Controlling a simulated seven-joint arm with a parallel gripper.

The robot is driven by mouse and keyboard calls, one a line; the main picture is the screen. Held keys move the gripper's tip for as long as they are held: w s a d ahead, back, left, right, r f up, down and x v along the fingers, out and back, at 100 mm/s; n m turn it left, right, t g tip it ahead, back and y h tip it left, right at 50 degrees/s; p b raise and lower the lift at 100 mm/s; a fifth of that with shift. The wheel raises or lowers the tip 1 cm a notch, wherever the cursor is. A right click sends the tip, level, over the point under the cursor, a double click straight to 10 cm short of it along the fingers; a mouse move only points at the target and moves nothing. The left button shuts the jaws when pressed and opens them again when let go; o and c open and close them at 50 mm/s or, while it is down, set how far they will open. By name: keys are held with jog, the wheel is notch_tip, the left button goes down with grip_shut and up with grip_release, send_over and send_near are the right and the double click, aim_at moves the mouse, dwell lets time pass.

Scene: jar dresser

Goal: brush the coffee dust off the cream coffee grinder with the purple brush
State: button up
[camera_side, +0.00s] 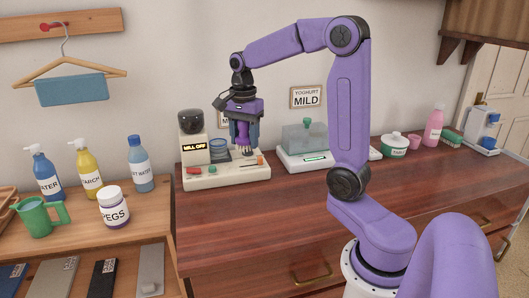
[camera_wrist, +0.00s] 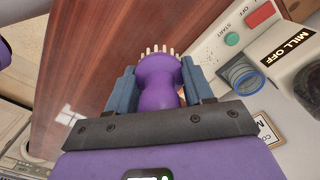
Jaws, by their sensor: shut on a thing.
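The cream coffee grinder (camera_side: 225,178) stands on the left part of the dark red wooden dresser top, with a dark hopper and a "MILL OFF" display. In the wrist view the grinder (camera_wrist: 213,52) shows its green start and red off buttons. My gripper (camera_side: 243,134) is over the grinder, pointing down. It is shut on the purple brush (camera_wrist: 158,80), whose pale bristles point away from the gripper. In the side view the brush (camera_side: 242,130) is held above the grinder's base. I cannot tell whether the bristles touch it.
A white scale (camera_side: 289,158) with a clear box stands right of the grinder. A blue ring-shaped cup (camera_side: 218,147) sits on the grinder beside the gripper. Bottles and a pegs jar (camera_side: 114,207) stand on the left shelf. The dresser front (camera_side: 235,220) is clear.

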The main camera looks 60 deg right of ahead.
jog(key=w+d+f, duration=0.1)
jog(key=w+d, duration=0.5)
jog(key=w, duration=0.6)
jog(key=shift+s+f, duration=0.2)
jog(key=shift+f, duration=2.5)
